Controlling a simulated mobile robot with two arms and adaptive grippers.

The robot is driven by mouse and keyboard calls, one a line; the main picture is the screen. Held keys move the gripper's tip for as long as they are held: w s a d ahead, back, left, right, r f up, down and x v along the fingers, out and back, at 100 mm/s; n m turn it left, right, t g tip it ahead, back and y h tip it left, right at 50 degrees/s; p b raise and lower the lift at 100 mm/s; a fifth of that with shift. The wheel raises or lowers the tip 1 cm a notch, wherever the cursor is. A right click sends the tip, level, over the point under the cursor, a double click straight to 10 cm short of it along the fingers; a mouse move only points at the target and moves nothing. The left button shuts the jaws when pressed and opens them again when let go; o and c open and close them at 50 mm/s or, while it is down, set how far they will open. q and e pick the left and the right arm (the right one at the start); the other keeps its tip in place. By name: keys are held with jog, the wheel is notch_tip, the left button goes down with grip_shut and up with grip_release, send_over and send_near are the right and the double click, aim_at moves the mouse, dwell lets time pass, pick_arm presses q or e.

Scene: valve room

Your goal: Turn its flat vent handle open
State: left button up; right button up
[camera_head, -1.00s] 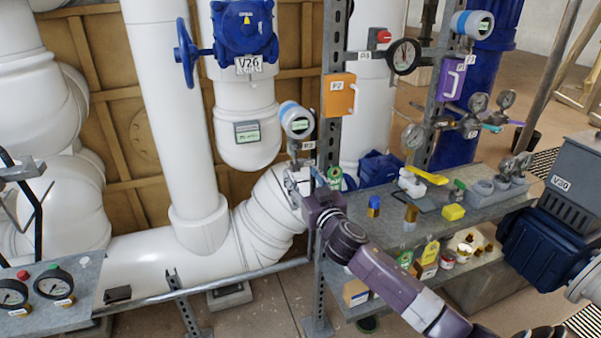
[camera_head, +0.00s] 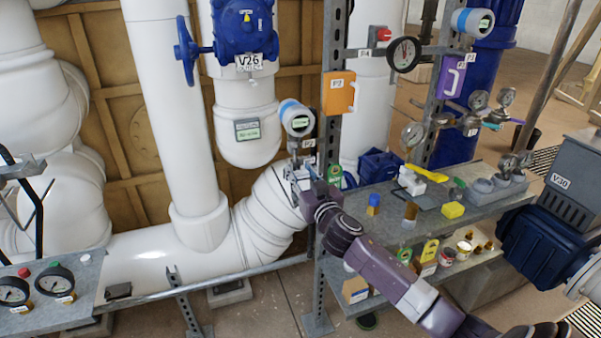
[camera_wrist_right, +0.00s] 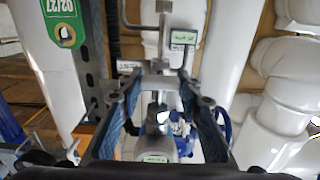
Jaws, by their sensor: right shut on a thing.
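My right gripper (camera_head: 300,180) is in front of the white pipe elbow, by the steel post, below the small blue-ringed transmitter (camera_head: 296,118). In the right wrist view its two dark fingers with blue pads (camera_wrist_right: 160,84) are closed on a flat grey metal piece, which looks like the vent handle (camera_wrist_right: 160,86). A thin metal stem (camera_wrist_right: 162,50) rises behind it. A white fitting with a small label (camera_wrist_right: 158,150) shows lower down between the fingers. In the head view the gripper and wrist hide most of the handle. My left gripper is not in view.
The steel post (camera_head: 331,120) with an orange box (camera_head: 339,92) stands close to the right of the gripper. A shelf (camera_head: 400,232) with small parts lies to its right. A green tag (camera_wrist_right: 64,22) hangs near the gripper in the wrist view.

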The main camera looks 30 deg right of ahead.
jog(key=n, duration=0.3)
jog(key=shift+a+n+p, duration=0.1)
jog(key=shift+n+p, duration=0.2)
jog(key=shift+p, duration=0.05)
jog(key=n+p, duration=0.1)
jog(key=n, duration=0.4)
jog(key=shift+n, duration=0.3)
jog(key=n, duration=0.4)
jog(key=shift+a+f+p, duration=0.1)
jog(key=shift+p, duration=0.3)
jog(key=shift+f+n+p, duration=0.15)
jog(key=shift+n+p, duration=0.2)
jog(key=shift+n, duration=1.95)
jog(key=o, duration=1.2)
